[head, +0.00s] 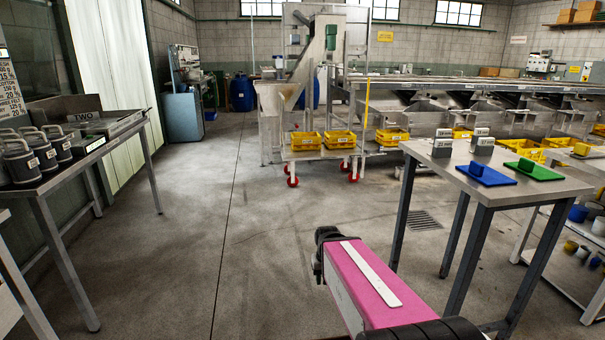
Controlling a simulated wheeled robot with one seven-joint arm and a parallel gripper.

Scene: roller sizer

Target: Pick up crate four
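Several yellow crates stand ahead. Two, a left crate (305,141) and a middle crate (340,139), sit on a wheeled trolley (318,154) with red casters. A third crate (391,137) stands just to their right. More yellow crates, such as one (527,150), stand along the sizer at the right. They carry small pale labels, too small to read, so I cannot tell which is crate four. My pink arm reaches in from the bottom, well short of the crates. It ends in a dark part where no fingers can be made out.
A steel table (475,180) at the right holds blue and green floats and small metal blocks. A left bench (35,190) bears labelled weights and a scale marked TWO. The roller sizer (450,86) runs along the back right. The grey floor (190,235) between is clear.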

